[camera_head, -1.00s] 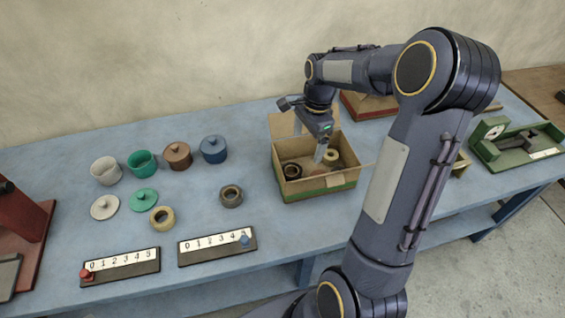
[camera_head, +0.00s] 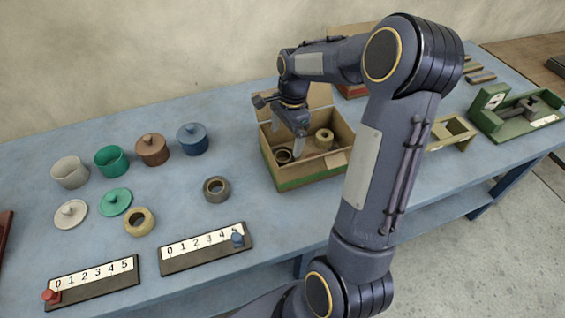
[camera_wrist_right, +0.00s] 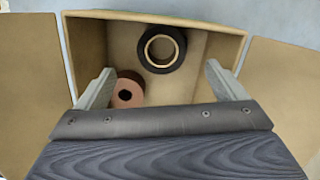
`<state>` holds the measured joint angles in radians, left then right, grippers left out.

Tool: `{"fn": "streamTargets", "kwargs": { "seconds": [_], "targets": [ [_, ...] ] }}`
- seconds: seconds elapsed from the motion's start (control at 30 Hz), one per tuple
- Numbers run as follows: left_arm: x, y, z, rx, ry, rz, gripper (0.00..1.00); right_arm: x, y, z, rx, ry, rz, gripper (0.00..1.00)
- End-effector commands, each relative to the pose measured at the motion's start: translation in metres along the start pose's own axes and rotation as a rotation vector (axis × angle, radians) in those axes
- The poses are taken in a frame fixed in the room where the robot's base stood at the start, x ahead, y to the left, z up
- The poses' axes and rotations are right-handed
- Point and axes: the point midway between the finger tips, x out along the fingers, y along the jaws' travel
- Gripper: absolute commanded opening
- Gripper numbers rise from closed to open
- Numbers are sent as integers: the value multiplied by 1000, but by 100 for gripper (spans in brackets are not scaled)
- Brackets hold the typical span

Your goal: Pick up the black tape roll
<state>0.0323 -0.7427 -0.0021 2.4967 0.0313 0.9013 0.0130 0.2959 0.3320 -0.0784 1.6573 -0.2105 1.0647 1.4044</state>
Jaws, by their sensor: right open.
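The black tape roll (camera_wrist_right: 145,52) lies flat in the open cardboard box, ahead of my right fingertips in the wrist view, with a tan core ring. In the head view a dark roll (camera_head: 283,156) sits in the left part of the box; it looks like the same roll. My right gripper (camera_wrist_right: 158,68) is open above the box, with nothing between its fingers. In the head view, the right gripper (camera_head: 299,147) reaches down into the box beside the dark roll. A brown roll (camera_wrist_right: 127,92) lies by the left finger, which partly covers it. My left gripper is out of view.
The box (camera_head: 300,180) has raised walls and open flaps around the gripper. A tan roll (camera_head: 324,138) is inside it. Lidded pots, loose rolls and two number strips stand on the blue table (camera_head: 110,290) to the left. A green device (camera_head: 515,120) stands at the right.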

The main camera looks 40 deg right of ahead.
Motion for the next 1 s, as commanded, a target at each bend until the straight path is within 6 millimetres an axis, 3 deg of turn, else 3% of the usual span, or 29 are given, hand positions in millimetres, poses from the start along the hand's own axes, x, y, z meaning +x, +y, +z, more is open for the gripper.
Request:
{"fn": "streamTargets", "kwargs": {
  "seconds": [0.5, 0.8, 1.0],
  "targets": [
    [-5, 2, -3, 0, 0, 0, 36, 66, -2, -2, 0, -1, 4, 91],
    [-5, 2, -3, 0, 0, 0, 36, 72, -3, -2, 0, 0, 1, 91],
    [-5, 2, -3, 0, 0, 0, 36, 72, -3, -2, 0, 0, 1, 67]
  ]
}}
